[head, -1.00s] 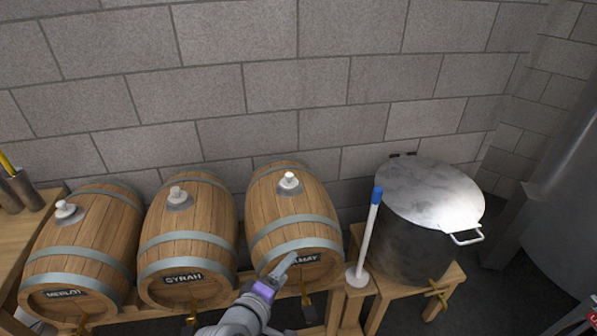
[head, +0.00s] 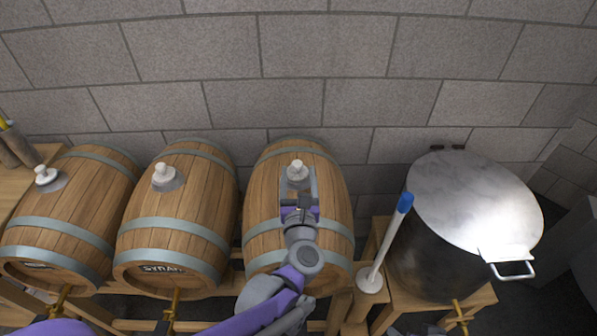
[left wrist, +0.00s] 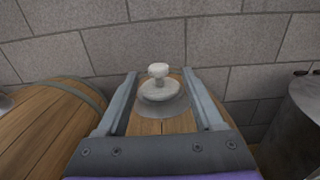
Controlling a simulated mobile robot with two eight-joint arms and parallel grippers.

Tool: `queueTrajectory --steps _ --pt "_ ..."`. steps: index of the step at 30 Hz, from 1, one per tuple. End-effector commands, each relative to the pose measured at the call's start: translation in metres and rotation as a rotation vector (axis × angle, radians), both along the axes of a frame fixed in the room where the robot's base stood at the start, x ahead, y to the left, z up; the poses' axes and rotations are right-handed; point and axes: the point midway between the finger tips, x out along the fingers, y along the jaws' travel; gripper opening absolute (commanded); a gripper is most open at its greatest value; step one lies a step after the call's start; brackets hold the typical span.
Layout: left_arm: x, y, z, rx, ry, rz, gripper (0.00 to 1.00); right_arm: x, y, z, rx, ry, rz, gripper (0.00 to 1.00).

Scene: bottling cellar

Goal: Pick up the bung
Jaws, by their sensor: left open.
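A pale bung (head: 297,168) with a knobbed top stands upright in the round grey fitting on top of the right-hand wooden barrel (head: 328,170). My left gripper (head: 299,178) is over this barrel, open and empty, its fingers pointing at the bung. In the left wrist view the same bung (left wrist: 158,72) shows between and just beyond the two fingertips (left wrist: 159,76), with a gap on each side. Similar bungs sit on the middle barrel (head: 164,173) and the left barrel (head: 45,175). My right gripper is not in view.
A lidded steel pot (head: 470,205) stands at the right. A white rod with a blue top (head: 385,240) stands on a round base between pot and barrel. A block wall (head: 300,60) rises close behind. The space above the barrels is clear.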

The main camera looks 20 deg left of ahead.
Motion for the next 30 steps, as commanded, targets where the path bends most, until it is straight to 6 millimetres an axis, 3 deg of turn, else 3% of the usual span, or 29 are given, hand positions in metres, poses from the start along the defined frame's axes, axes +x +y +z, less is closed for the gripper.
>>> queueTrajectory --steps 8,18,24,25,30 --pt "0.019 0.007 0.001 0.001 0.000 0.000 0.69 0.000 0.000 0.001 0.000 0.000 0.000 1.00" --pt "0.061 0.022 0.005 0.003 0.001 0.000 0.69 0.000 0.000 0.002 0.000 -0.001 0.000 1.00" --pt "0.062 0.021 0.005 0.003 0.001 -0.002 0.69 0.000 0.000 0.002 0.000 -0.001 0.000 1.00" --pt "0.062 0.021 0.005 0.003 0.001 -0.002 0.67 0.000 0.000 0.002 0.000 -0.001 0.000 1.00" --pt "0.062 0.021 0.005 0.003 0.001 -0.002 0.36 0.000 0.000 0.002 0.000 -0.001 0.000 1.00"
